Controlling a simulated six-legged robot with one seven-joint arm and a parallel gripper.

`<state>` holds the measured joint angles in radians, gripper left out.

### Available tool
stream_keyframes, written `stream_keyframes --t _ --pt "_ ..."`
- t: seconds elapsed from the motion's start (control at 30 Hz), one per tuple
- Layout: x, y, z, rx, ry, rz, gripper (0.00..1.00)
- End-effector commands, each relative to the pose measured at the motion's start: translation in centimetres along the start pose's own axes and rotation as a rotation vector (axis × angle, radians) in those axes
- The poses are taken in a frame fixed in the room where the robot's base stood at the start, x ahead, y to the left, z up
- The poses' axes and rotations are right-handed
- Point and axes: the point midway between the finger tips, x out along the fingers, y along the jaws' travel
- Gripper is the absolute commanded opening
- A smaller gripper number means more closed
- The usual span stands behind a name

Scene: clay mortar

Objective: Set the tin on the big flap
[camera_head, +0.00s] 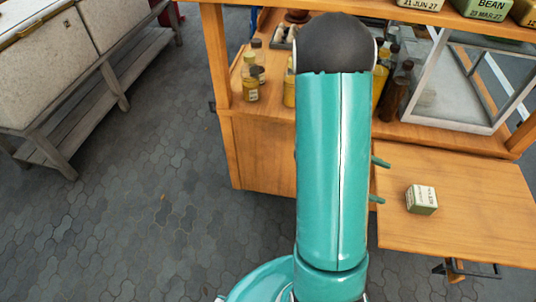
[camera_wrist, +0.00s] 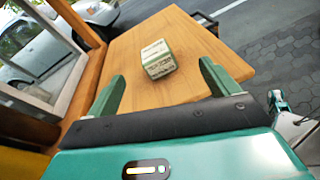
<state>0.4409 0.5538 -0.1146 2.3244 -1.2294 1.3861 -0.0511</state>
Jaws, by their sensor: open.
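The tin (camera_head: 422,199) is a small box, green with a pale label. It sits upright on the big flap (camera_head: 470,215), a wooden board standing out from the right side of the cart. In the wrist view the tin (camera_wrist: 158,60) rests on the flap (camera_wrist: 195,45), ahead of and between the green fingers of my gripper (camera_wrist: 163,92). The fingers are spread apart with nothing between them, and the tin looks clear of both. In the head view my arm hides most of the gripper; only the green fingertips (camera_head: 380,181) show at the flap's left edge.
Bottles (camera_head: 250,80) stand on the cart's counter, left and right of my arm. A glass case (camera_head: 450,85) stands on the counter behind the flap. More tins (camera_head: 480,8) sit on the shelf above. The flap around the tin is bare. Paved floor (camera_head: 130,210) is open at left.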

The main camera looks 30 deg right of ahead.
Motion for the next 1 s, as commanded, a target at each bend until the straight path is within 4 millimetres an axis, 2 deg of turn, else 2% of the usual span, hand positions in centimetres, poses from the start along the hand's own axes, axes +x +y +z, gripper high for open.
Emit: stream_keyframes --t 0.03,0.3,0.67,0.8,1.0 --pt "-1.6 -0.1 0.9 0.059 0.06 -0.018 0.87" --pt "-9.6 -2.5 4.0 0.31 0.409 -0.15 0.87" --pt "-21.3 -6.9 8.5 0.543 0.967 -0.314 0.87" --pt "-25.8 -9.1 11.1 0.596 1.203 -0.383 0.87" --pt "-31.0 -12.5 15.3 0.626 1.52 -0.487 0.87"
